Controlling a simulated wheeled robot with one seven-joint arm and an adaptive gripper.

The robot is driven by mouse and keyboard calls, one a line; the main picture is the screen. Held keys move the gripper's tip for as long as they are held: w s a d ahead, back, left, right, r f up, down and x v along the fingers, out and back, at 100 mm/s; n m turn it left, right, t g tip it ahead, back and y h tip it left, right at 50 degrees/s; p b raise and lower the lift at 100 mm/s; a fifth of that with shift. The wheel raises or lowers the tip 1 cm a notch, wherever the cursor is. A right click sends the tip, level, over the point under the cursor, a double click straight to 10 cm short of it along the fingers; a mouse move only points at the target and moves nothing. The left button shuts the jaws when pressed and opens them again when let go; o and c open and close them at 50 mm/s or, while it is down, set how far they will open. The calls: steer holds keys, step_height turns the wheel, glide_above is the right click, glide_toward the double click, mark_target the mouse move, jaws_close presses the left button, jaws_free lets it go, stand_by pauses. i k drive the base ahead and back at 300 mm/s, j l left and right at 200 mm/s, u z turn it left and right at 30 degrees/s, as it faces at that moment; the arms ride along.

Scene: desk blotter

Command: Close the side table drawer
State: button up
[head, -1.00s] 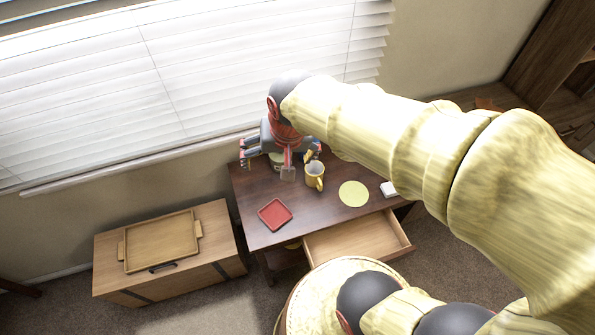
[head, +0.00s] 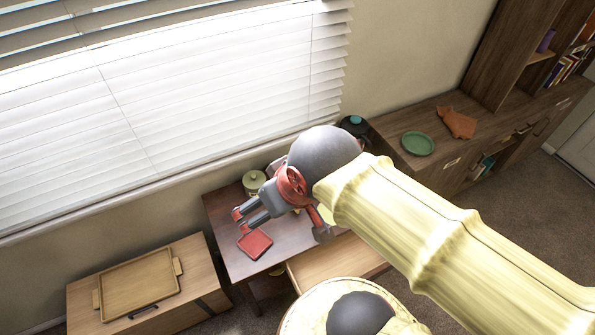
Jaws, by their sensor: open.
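The side table (head: 225,215) is dark brown and stands under the window. Its drawer (head: 330,262) is pulled out toward me at the table's front right; the inside is light wood, and my arm and base hide part of it. My gripper (head: 236,222) is open and empty. It hangs over the left part of the tabletop, with its fingers pointing left, apart from the drawer.
A red square dish (head: 255,244) lies near the table's front edge and a lidded green jar (head: 254,182) stands at the back. A wooden chest (head: 195,280) with a tray (head: 138,284) is at the left. A shelf unit (head: 455,165) with a green plate (head: 418,143) is at the right.

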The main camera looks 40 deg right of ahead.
mark_target(347, 255)
steer(key=k+l+z, duration=0.2)
steer(key=k, duration=0.35)
steer(key=k+l+z, duration=0.15)
steer(key=k+l, duration=0.25)
steer(key=k, duration=0.15)
